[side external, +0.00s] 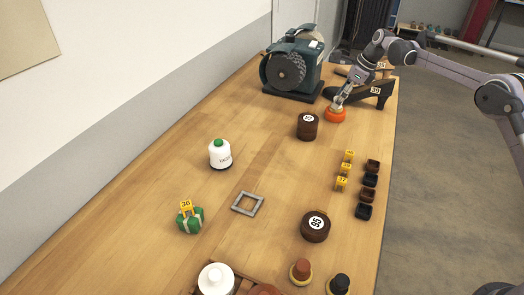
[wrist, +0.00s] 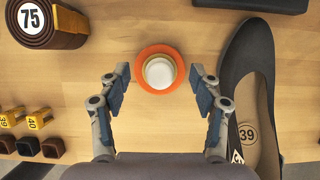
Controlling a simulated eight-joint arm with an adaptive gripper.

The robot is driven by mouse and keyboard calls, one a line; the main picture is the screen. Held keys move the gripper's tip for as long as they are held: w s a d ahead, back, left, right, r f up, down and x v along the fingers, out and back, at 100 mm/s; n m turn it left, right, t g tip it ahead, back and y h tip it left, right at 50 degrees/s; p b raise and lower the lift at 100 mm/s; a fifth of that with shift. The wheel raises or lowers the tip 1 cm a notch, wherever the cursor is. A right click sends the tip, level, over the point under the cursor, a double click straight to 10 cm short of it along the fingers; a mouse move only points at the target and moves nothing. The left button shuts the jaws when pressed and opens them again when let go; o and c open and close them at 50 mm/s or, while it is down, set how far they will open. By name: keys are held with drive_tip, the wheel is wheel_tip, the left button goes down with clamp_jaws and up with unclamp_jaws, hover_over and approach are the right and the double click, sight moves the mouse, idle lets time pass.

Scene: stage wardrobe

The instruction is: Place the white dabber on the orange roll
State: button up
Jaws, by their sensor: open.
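The orange roll (wrist: 142,84) lies on the table and also shows in the side view (side external: 335,117), beside the dark shoe. The white dabber (wrist: 159,71), with a white top and cream base, sits on top of the roll, roughly centred and seemingly upright. In the side view it is mostly hidden by my gripper. My gripper (wrist: 160,76) is open, its fingers on either side of the dabber with gaps visible on both sides, apart from it. In the side view my gripper (side external: 338,103) is just above the roll.
A dark shoe (wrist: 246,90) lies close to the right finger in the wrist view. A brown roll marked 75 (wrist: 38,22) is at upper left. A grinder (side external: 290,70) stands behind. Brown and black dabbers (side external: 301,271) stand at the front. The table's middle is fairly open.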

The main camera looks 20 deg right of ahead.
drive_tip(key=v, duration=1.1)
drive_tip(key=s+a+r+n+h, duration=0.1)
drive_tip(key=s+a+r+n, duration=0.3)
drive_tip(key=s+r+n, duration=0.3)
drive_tip(key=s+a+n+t+h, duration=0.1)
drive_tip(key=s+a+n+t, duration=0.15)
drive_tip(key=s+n, duration=0.65)
drive_tip(key=s+a+f+n, duration=0.1)
drive_tip(key=s+f+n, duration=0.4)
drive_tip(key=s, duration=0.5)
drive_tip(key=s+a+f+n+t+h, duration=0.1)
drive_tip(key=s+f+n, duration=0.4)
drive_tip(key=s, duration=0.6)
drive_tip(key=shift+a+f+n, duration=0.2)
drive_tip(key=shift+a+n, duration=0.05)
drive_tip(key=shift+n, duration=0.25)
